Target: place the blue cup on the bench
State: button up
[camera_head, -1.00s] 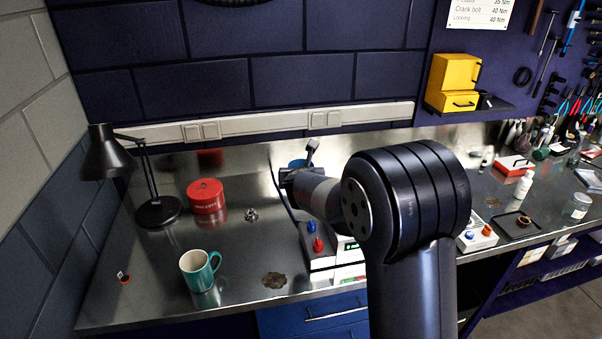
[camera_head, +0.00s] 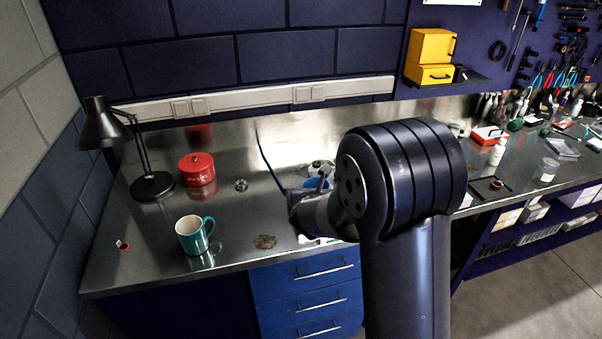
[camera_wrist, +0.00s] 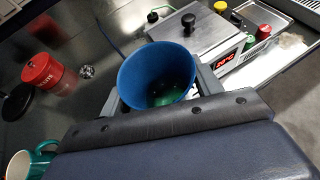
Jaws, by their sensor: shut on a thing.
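The blue cup (camera_wrist: 157,68) is upright between the two fingers of my gripper (camera_wrist: 158,88) in the wrist view, with its open mouth facing the camera. Something green shows at its bottom. My gripper is shut on it. In the head view a bit of the blue cup (camera_head: 316,183) shows over the bench, just left of my arm, which hides most of the gripper. The steel bench (camera_head: 140,222) runs along the wall. I cannot tell whether the cup touches it.
A teal mug (camera_head: 192,236), a red tin (camera_head: 197,169) and a black lamp (camera_head: 152,186) stand to the left. A metal device with a red display (camera_wrist: 226,68) is close beside the cup. Bare steel lies between mug and tin, with a brown stain (camera_head: 265,241) near the front edge.

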jog(key=s+d+f+m+h+b, duration=0.1)
jog(key=s+d+f+b, duration=0.3)
jog(key=f, duration=0.4)
jog(key=s+d+f+b, duration=0.4)
jog(key=s+f+b, duration=0.1)
jog(key=f, duration=0.4)
jog(key=shift+m+h+b, duration=0.3)
jog(key=shift+m+h, duration=0.1)
